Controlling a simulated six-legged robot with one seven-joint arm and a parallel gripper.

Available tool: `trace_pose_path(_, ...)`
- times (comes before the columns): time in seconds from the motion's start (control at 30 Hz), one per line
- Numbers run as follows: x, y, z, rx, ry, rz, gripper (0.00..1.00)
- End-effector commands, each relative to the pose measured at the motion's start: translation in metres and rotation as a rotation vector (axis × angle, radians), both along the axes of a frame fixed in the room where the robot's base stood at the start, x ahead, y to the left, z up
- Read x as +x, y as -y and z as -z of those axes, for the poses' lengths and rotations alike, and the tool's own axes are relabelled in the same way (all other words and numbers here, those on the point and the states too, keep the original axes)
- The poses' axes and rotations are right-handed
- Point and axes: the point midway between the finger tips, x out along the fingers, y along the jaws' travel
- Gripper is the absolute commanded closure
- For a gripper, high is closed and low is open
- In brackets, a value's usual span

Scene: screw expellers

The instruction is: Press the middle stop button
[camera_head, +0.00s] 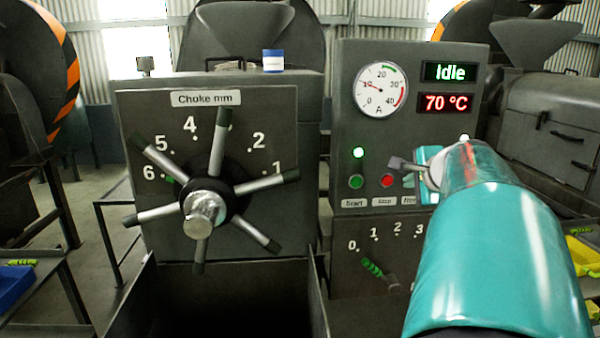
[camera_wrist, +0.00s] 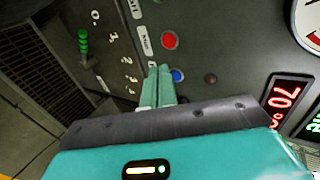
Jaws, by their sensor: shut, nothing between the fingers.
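The red stop button (camera_head: 387,181) sits in the middle of the row on the dark control panel, above a small label. It also shows uncovered in the wrist view (camera_wrist: 169,40). The green start button (camera_head: 356,181) is on its left. A blue button (camera_wrist: 177,75) is on the other side of the red one; in the head view my arm hides it. My gripper (camera_wrist: 159,67) is shut and empty. Its fingertips appear beside the blue button and apart from the red button in the wrist view. I cannot tell how far the tips are from the panel.
A green-handled lever (camera_head: 372,268) is below. A spoked choke wheel (camera_head: 205,211) juts out at the left.

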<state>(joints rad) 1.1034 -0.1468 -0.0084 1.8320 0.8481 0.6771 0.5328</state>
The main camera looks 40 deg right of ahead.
Motion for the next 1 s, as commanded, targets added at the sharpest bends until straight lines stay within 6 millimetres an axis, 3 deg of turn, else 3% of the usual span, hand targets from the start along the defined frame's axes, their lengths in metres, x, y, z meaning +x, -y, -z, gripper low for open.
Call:
trace_pose_path(0.33,0.052,0.032,0.036,0.004,-0.001,-0.002,1.00)
trace_pose_path(0.5,0.074,0.045,0.033,0.000,0.000,-0.002,1.00)
trace_pose_path(1.0,0.084,0.051,0.033,0.000,0.000,-0.001,1.00)
